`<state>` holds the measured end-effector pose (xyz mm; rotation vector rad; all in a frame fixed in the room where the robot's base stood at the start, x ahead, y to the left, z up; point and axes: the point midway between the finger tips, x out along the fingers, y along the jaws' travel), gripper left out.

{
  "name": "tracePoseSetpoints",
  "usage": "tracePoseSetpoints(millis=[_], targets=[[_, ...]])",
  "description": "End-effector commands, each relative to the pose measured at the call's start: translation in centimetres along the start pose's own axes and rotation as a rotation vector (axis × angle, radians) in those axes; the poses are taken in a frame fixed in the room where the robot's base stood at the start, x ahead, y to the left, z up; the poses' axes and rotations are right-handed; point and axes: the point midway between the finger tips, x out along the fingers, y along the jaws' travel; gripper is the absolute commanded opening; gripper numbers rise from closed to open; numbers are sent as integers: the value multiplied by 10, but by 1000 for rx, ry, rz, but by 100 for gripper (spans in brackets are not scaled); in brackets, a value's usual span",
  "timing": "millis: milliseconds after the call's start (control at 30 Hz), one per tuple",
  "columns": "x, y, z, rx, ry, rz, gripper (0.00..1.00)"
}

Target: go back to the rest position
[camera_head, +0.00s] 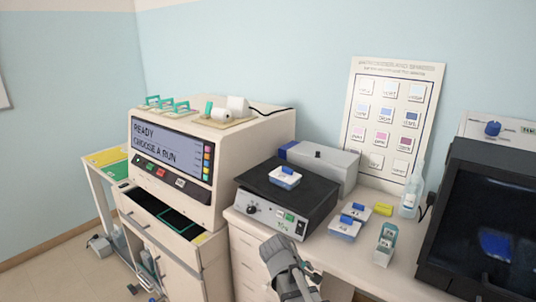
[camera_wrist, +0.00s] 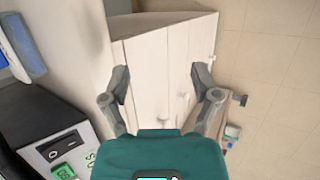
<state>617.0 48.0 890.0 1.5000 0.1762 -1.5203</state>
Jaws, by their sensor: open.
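My gripper (camera_wrist: 162,78) is open and empty in the wrist view, its two fingers spread apart in front of a pale drawer cabinet (camera_wrist: 165,60). In the head view my gripper (camera_head: 310,275) is at the bottom centre, in front of the bench edge and below the black-topped hot plate (camera_head: 262,188). Part of the arm is cut off by the lower picture edge. The hot plate's front panel with its switch also shows at the lower left of the wrist view (camera_wrist: 72,155). Nothing is between the fingers.
A staining machine (camera_head: 225,150) reading "READY CHOOSE A RUN" stands left, with an open drawer (camera_head: 150,205) below. Blue-lidded white containers (camera_head: 345,226), a yellow block (camera_head: 383,209) and a bottle (camera_head: 411,190) stand on the bench. A dark hood (camera_head: 490,220) is right. Floor (camera_head: 45,275) shows left.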

Motion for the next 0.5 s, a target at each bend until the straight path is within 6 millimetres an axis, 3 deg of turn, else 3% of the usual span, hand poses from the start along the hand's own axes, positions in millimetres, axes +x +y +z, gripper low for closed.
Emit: tracePoseSetpoints(millis=[300, 500], targets=[[-1, -7, 56, 410, 27, -297, 79], [-7, -13, 83, 664, 22, -484, 79]])
